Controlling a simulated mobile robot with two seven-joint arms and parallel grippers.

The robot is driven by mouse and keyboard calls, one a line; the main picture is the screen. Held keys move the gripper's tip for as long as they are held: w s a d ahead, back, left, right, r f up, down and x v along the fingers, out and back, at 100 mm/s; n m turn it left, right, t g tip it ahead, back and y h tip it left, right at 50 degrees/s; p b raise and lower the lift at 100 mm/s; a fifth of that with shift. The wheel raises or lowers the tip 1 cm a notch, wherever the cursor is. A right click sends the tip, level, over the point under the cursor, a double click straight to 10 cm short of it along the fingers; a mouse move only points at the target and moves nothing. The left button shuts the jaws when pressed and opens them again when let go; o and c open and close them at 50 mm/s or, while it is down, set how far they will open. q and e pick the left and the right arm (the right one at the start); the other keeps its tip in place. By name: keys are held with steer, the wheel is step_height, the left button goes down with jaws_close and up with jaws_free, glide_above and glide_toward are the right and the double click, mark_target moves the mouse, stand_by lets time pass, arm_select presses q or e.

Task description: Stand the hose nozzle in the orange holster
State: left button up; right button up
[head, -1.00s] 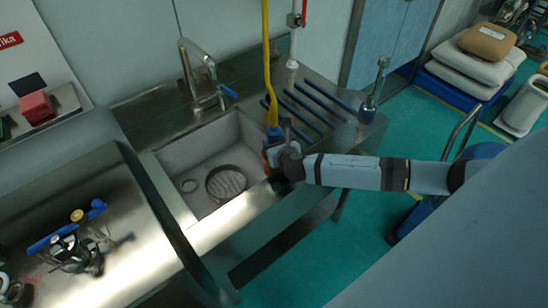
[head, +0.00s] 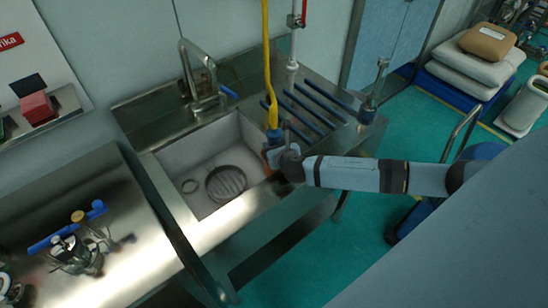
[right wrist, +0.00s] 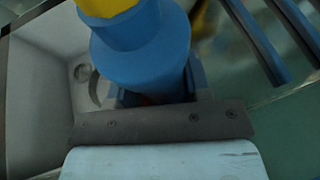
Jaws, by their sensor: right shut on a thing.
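The hose nozzle (head: 274,136) is blue and hangs upright at the end of a yellow hose, at the right side of the sink. It also fills the upper middle of the right wrist view (right wrist: 145,50). My right gripper (head: 277,151) is shut on the nozzle, its arm reaching in from the right. A small patch of orange, likely the holster (head: 265,154), shows beside the gripper at the sink's right edge. The gripper hides most of it, and I cannot tell whether the nozzle is inside it. My left gripper is not in view.
The steel sink (head: 173,160) has a tall faucet (head: 187,65) at the back. A drainboard with dark blue bars (head: 318,108) lies right of the nozzle. The yellow hose (head: 266,60) runs upward.

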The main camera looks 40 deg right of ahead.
steer(key=o, duration=1)
steer(key=shift+s, duration=0.1)
steer(key=b+v, duration=0.1)
steer(key=v, duration=1.2)
steer(key=shift+s+r, duration=0.2)
steer(key=shift+s, duration=0.1)
